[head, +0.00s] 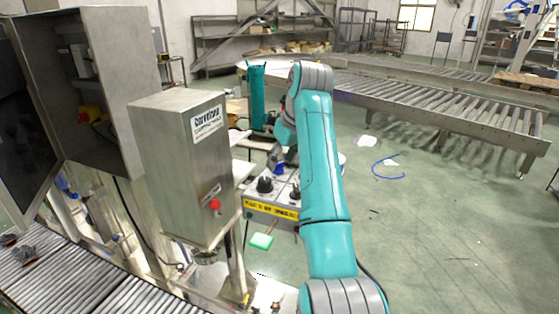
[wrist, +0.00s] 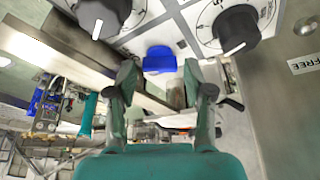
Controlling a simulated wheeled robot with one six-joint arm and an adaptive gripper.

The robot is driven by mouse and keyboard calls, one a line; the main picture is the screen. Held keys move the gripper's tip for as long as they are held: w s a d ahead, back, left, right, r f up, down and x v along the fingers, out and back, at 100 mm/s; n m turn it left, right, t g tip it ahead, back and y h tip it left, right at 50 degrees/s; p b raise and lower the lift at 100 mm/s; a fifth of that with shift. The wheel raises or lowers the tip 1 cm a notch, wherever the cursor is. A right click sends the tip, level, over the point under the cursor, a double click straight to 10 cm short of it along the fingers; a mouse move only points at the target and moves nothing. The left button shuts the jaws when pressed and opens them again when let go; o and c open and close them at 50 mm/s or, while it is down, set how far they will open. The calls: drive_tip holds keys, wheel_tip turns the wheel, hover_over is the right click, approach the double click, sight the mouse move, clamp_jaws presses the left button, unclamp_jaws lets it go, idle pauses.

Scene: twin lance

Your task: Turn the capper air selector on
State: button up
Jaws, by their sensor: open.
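A light grey control panel (head: 273,199) with a yellow label strip carries two black knobs, the left one (head: 265,185) and the right one (head: 295,191). In the wrist view the knobs (wrist: 103,15) (wrist: 236,28) have white pointer lines and printed dials. A small blue piece (wrist: 160,60), perhaps the selector, sits on the panel between them; it also shows in the head view (head: 279,169). No readable label names the capper air selector. My gripper (wrist: 158,78) is open, its two fingers on either side just below the blue piece. Contact cannot be told.
A steel box (head: 180,165) with a red button (head: 215,205) stands left of the panel. An open cabinet (head: 105,80) and a roller conveyor (head: 75,275) lie further left. A plate marked FREE (wrist: 304,63) is at right in the wrist view. The floor at right is mostly clear.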

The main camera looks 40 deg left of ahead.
drive_tip(key=shift+a+f, duration=0.2)
drive_tip(key=shift+f, duration=0.4)
drive_tip(key=c, duration=0.9)
drive_tip(key=shift+o, duration=0.2)
drive_tip(key=shift+w+n, duration=0.1)
drive_tip(key=shift+n, duration=0.2)
drive_tip(key=n+g, duration=0.1)
drive_tip(key=n, duration=0.2)
drive_tip(key=shift+w, duration=0.2)
drive_tip(key=n+g, duration=0.1)
drive_tip(key=n, duration=0.3)
drive_tip(key=shift+w+g, duration=0.15)
drive_tip(key=shift+g, duration=0.25)
drive_tip(key=shift+w+n+g, duration=0.1)
drive_tip(key=shift+n+g, duration=0.2)
drive_tip(key=shift+n, duration=0.5)
